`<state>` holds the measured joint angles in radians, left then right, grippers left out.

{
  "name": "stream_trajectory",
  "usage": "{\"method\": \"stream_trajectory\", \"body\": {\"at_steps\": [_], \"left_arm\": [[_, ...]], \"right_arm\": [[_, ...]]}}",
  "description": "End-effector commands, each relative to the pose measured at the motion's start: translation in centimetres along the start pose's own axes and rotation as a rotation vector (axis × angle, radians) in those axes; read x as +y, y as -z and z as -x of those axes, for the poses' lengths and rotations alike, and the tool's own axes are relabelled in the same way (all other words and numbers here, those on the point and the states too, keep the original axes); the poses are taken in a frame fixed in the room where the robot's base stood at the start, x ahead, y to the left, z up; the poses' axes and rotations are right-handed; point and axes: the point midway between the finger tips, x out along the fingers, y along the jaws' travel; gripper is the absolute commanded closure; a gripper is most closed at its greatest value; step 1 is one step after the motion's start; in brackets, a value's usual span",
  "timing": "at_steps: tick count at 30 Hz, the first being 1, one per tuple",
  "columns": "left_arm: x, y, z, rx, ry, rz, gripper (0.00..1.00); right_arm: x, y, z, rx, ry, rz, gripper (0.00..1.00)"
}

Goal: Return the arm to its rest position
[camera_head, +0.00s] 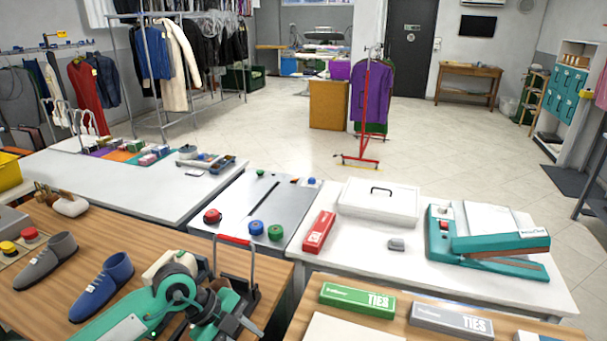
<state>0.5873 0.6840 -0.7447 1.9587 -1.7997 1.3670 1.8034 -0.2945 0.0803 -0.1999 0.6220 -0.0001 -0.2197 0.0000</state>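My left arm, teal and white with dark joints, comes in from the bottom left and is folded low over the wooden table's front part. Its dark and teal gripper end (232,314) is at the bottom, left of the picture's middle. I cannot tell whether the two touch, or whether the gripper holds anything. My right arm and gripper are not in view.
A green ties box (357,299) and a grey ties box (451,319) lie at the right. Behind are a red box (318,232), a white case (378,202) and a teal press (487,240).

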Motion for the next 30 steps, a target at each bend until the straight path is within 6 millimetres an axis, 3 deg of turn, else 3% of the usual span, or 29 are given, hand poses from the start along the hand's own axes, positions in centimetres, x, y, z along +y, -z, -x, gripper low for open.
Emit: {"method": "stream_trajectory", "body": {"at_steps": [4, 9, 14, 17, 23, 26, 30], "left_arm": [[-2.0, 6.2, -1.1, 0.255, 0.213, -0.078, 0.7], [-5.1, 12.2, 1.0, 0.517, 0.563, -0.094, 0.7], [-7.4, 14.3, 5.1, 0.654, 0.917, -0.007, 0.7], [-8.2, 13.7, 7.8, 0.682, 1.13, 0.1, 0.7], [-7.6, 8.9, 11.7, 0.595, 1.482, 0.416, 0.7], [-6.0, 5.4, 12.4, 0.488, 1.596, 0.615, 0.7], [-2.0, 0.5, 11.6, 0.285, 1.661, 0.916, 0.7]], "right_arm": [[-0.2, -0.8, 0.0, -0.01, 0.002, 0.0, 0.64], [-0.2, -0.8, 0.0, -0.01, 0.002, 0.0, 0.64], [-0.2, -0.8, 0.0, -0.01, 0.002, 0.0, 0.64], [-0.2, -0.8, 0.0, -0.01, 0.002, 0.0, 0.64], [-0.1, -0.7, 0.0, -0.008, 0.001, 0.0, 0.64], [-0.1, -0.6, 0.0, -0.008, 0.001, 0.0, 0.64], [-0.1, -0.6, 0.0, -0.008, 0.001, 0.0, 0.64]]}}
